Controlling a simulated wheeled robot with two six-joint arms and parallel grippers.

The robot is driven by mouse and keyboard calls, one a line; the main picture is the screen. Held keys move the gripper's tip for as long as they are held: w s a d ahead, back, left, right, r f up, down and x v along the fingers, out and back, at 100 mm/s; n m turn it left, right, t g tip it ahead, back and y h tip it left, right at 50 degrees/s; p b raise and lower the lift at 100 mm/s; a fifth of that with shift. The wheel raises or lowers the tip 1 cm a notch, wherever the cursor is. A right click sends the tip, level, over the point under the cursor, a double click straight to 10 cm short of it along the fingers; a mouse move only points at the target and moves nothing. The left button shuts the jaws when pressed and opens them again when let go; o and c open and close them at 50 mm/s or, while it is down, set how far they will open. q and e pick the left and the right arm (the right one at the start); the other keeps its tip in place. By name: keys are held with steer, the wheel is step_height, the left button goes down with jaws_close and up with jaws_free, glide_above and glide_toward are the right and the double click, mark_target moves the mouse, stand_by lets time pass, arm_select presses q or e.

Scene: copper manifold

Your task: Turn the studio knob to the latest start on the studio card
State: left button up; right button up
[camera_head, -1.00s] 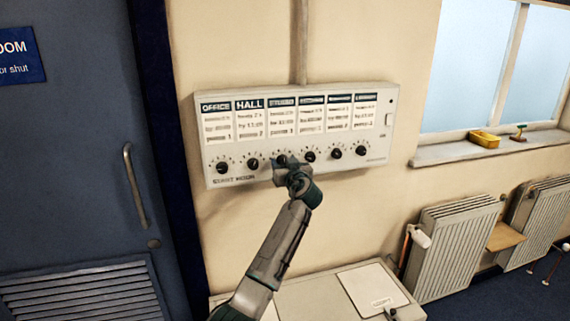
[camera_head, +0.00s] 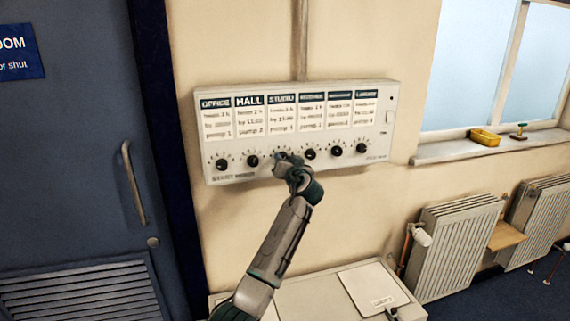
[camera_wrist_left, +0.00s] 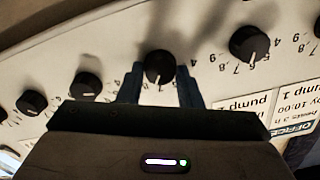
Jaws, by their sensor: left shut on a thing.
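The white control panel (camera_head: 385,90) hangs on the wall with a row of cards above a row of black knobs. The studio card (camera_head: 283,115) is third from the left; its small lines are too blurred to read surely. My left gripper (camera_head: 283,160) reaches up from below to the studio knob, the third one, and hides much of it. In the left wrist view, turned about upside down, the fingers are shut on the sides of the studio knob (camera_wrist_left: 159,66). Its white pointer shows, but its exact setting is unclear. My right gripper is out of view.
The hall knob (camera_head: 252,161) and the fourth knob (camera_head: 310,153) stand close on either side. A blue door (camera_head: 75,190) is at left. A window sill (camera_head: 450,152) and radiator (camera_head: 455,245) are at right. A pale cabinet top (camera_head: 320,300) lies below the panel.

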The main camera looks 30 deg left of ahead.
arm_select(q)
steer(key=m+p, duration=0.1)
steer(key=m, duration=0.6)
steer(key=shift+w+d+f+m, duration=0.1)
steer(key=shift+m, duration=0.2)
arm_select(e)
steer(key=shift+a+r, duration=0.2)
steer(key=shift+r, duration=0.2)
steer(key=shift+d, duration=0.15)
arm_select(q)
steer(key=o, duration=0.9)
steer(key=shift+o, duration=0.2)
steer(key=shift+d, duration=0.1)
